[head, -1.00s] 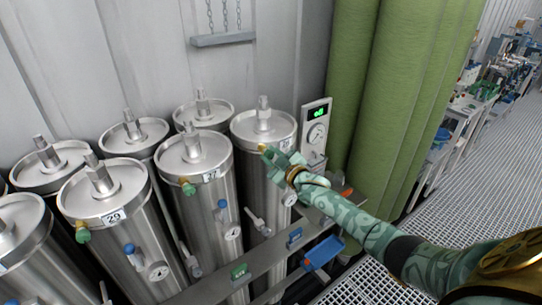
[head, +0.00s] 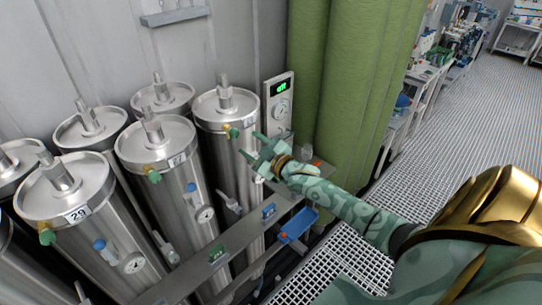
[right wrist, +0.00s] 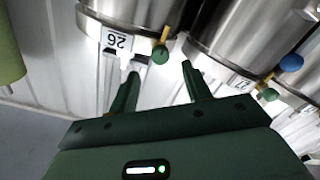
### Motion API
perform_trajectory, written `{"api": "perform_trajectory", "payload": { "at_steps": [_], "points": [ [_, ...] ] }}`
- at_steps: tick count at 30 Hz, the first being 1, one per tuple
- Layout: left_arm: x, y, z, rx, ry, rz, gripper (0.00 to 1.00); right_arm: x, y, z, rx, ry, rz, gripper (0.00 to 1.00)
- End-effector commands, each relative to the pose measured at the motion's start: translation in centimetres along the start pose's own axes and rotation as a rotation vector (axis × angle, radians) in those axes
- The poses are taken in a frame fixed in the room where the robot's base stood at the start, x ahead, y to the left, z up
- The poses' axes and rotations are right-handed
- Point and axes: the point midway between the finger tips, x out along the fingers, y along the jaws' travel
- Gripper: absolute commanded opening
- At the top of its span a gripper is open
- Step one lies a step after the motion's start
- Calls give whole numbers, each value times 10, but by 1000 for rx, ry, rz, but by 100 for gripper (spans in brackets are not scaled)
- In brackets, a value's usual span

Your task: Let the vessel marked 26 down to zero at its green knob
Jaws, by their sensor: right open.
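The vessel marked 26 (head: 222,165) is the steel cylinder at the back right of the group, beside the wall panel. Its 26 label (right wrist: 117,41) appears upside down in the right wrist view. Its green knob (head: 232,132) sits on a brass stem just under the lid rim, and it also shows in the right wrist view (right wrist: 160,55). My right gripper (head: 250,145) is open and empty, a little right of and below the knob. In the right wrist view its fingers (right wrist: 160,68) point at the knob, which lies beyond the tips and between them. My left gripper is not in view.
A panel (head: 279,100) with a green display and gauge stands behind.

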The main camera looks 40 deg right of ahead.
Motion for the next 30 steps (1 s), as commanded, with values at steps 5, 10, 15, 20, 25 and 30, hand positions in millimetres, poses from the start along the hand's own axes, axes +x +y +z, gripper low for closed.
{"api": "perform_trajectory", "payload": {
  "at_steps": [5, 10, 15, 20, 25, 30],
  "points": [
    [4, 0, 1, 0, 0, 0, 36, -48, -2, 2, 0, -2, -2, 49],
    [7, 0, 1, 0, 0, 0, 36, -76, -1, 2, 0, -1, -1, 49],
    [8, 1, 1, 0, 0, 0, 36, -87, 0, 1, 0, 0, 0, 49],
    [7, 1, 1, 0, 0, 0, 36, -88, 0, 0, 0, 0, 0, 49],
    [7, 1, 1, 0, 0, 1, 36, -88, 0, 1, 0, 0, 0, 49],
    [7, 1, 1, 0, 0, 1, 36, -88, 0, 1, 1, 0, 0, 49]
  ]
}}
